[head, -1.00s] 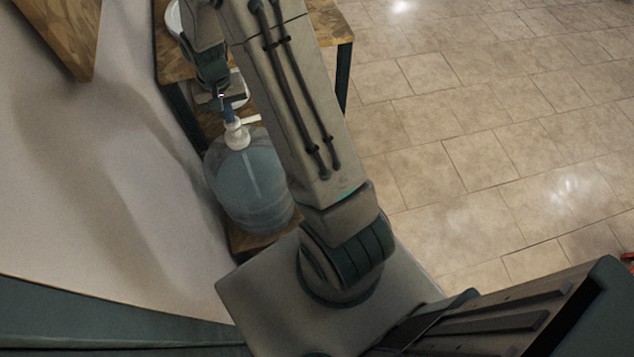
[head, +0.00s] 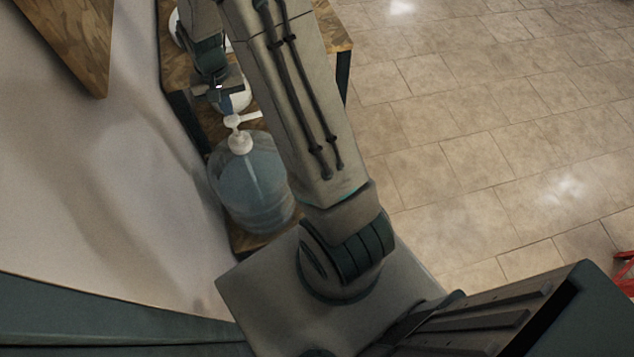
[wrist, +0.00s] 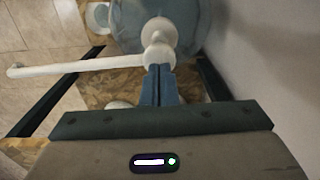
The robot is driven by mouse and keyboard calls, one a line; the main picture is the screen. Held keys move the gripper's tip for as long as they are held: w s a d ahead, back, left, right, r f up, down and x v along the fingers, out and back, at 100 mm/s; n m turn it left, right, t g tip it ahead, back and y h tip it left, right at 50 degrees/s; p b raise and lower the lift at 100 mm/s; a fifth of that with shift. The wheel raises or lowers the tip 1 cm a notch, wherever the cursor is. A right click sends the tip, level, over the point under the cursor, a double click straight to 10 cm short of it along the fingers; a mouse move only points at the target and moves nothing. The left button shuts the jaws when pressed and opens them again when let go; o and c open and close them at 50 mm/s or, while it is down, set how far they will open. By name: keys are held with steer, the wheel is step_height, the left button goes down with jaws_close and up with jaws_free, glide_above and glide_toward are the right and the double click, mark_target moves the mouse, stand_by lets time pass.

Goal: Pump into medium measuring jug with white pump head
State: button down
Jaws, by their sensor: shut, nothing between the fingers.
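A large translucent blue drum (head: 250,192) stands on a wooden shelf, with a white pump head (head: 240,138) on top. In the wrist view the pump head (wrist: 158,42) has a long white spout reaching left, and the drum (wrist: 190,15) shows behind it. My gripper (head: 219,88) is beyond the pump head in the head view. In the wrist view its blue fingers (wrist: 158,70) are together and empty, with their tips by the pump head; I cannot tell if they touch. A white container (wrist: 97,15) beside the drum is cut off; I cannot tell whether it is the medium jug.
The wooden shelf (head: 240,241) is narrow and runs along a pale wall (head: 120,200) on the left. Another white object (head: 238,100) is partly hidden behind my gripper. Tiled floor (head: 480,130) lies open on the right, with a red object (head: 624,272) at the edge.

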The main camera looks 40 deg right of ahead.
steer(key=shift+r, duration=0.1)
step_height(320, 180, up, 6)
steer(key=p, duration=0.4)
stand_by(0.4)
steer(key=shift+w+r, duration=0.1)
stand_by(0.4)
